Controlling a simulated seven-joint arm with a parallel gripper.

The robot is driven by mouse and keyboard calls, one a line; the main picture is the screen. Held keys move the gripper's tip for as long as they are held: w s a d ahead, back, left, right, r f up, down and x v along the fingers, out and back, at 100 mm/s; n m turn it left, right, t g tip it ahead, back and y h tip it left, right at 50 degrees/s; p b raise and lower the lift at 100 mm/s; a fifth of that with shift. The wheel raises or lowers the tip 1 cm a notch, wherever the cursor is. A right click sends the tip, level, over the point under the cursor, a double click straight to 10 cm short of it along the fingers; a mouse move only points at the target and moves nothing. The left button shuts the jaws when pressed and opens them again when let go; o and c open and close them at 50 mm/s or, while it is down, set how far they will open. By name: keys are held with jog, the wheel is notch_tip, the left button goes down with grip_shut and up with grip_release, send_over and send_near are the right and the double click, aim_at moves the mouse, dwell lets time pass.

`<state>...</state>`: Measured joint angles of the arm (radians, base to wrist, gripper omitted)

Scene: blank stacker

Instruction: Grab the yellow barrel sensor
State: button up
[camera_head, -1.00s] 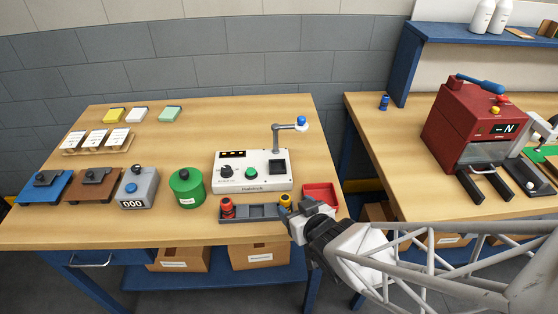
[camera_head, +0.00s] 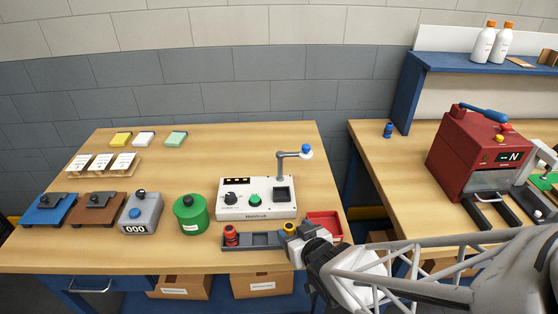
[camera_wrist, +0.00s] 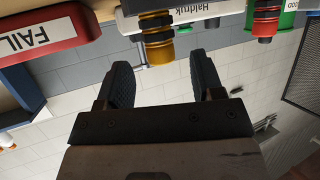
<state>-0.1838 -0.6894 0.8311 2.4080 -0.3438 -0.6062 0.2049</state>
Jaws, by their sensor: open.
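The yellow barrel sensor (camera_head: 289,229) stands in the right end of a dark grey rack (camera_head: 262,240) at the table's front. My gripper (camera_head: 301,246) is at its near right side and partly hides its lower part. In the wrist view, which is upside down, the yellow sensor (camera_wrist: 157,45) with its dark ribbed band lies ahead of my open gripper (camera_wrist: 163,68). It lines up between the two black fingers, around the level of their tips. Nothing is clamped. A red barrel sensor (camera_head: 231,236) stands at the rack's left end.
A red tray (camera_head: 323,222), marked FAIL in the wrist view (camera_wrist: 40,38), sits close to my gripper. A white tester (camera_head: 257,199) with a bent post stands behind the rack. A green canister (camera_head: 190,214) is to the left.

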aim_at(287, 223)
jog(key=shift+w, duration=0.15)
jog(key=shift+x, duration=2.55)
jog(key=c, duration=1)
jog(key=shift+r, duration=0.1)
jog(key=shift+r, duration=0.55)
jog(key=shift+s+d+r, duration=0.1)
jog(key=shift+s+r, duration=0.15)
jog(key=shift+r, duration=0.3)
jog(key=shift+s+r, duration=0.3)
jog(key=shift+r, duration=0.3)
jog(key=s+d+r, duration=0.1)
jog(key=s+d, duration=0.2)
jog(key=s, duration=1.1)
jog(key=shift+d, duration=0.4)
